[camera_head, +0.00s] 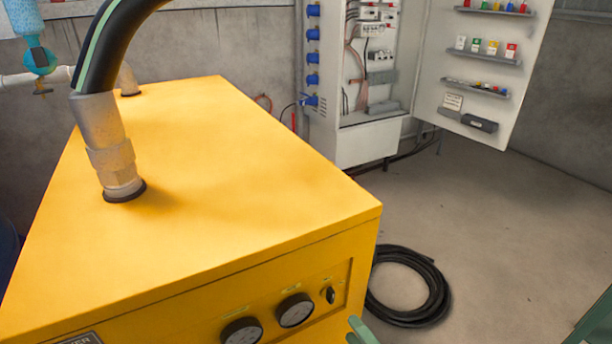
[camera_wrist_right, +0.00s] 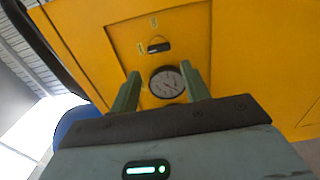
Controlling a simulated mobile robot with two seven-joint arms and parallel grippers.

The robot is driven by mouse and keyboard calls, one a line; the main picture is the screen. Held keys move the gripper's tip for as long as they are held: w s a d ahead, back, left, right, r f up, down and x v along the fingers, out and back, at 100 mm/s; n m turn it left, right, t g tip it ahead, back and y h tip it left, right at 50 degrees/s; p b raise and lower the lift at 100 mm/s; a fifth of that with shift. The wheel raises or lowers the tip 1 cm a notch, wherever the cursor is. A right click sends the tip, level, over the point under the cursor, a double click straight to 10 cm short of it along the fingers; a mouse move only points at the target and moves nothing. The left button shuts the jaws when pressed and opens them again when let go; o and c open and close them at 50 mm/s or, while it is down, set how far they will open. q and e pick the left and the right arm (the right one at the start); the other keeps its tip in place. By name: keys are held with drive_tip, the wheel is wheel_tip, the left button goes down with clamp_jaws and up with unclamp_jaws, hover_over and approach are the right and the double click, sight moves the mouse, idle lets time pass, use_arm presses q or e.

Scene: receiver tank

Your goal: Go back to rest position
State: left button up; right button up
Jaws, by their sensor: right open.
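The yellow tank housing (camera_head: 215,175) fills the left half of the head view. Its front panel carries a black rotary switch (camera_head: 330,295) and round dial gauges, one beside the switch (camera_head: 295,310) and one further left (camera_head: 241,331). My right gripper (camera_wrist_right: 160,78) is open and empty in the right wrist view. Its green fingers frame a gauge (camera_wrist_right: 167,83) on the panel, with the black switch (camera_wrist_right: 158,47) above it. My left gripper is not in view.
A thick black hose (camera_head: 104,55) rises from the housing's top. A coiled black cable (camera_head: 410,287) lies on the floor to the right. An open electrical cabinet (camera_head: 365,150) stands at the back wall, its door (camera_head: 485,65) swung right. The floor (camera_head: 510,220) is otherwise mostly clear there.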

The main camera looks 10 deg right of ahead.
use_arm(q)
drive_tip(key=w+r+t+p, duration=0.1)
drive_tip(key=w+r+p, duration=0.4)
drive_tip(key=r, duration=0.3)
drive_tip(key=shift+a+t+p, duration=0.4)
drive_tip(key=shift+p, duration=0.4)
use_arm(e)
drive_tip(key=s+d+f+m+g+h, duration=0.1)
drive_tip(key=s+d+f+m+g, duration=0.1)
drive_tip(key=s+f+m, duration=0.2)
drive_tip(key=s+d+f+m+g+h, duration=0.2)
drive_tip(key=s+m, duration=0.7)
drive_tip(key=s, duration=0.5)
drive_tip(key=s+d+f+m+g+h, duration=0.1)
drive_tip(key=s+d+f+m+g, duration=0.1)
drive_tip(key=s+f+m, duration=0.5)
drive_tip(key=shift+s+d+m+g+h, duration=0.35)
drive_tip(key=shift+s+g, duration=0.55)
drive_tip(key=shift+s, duration=0.3)
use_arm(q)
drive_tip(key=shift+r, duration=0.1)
use_arm(e)
drive_tip(key=shift+f, duration=0.1)
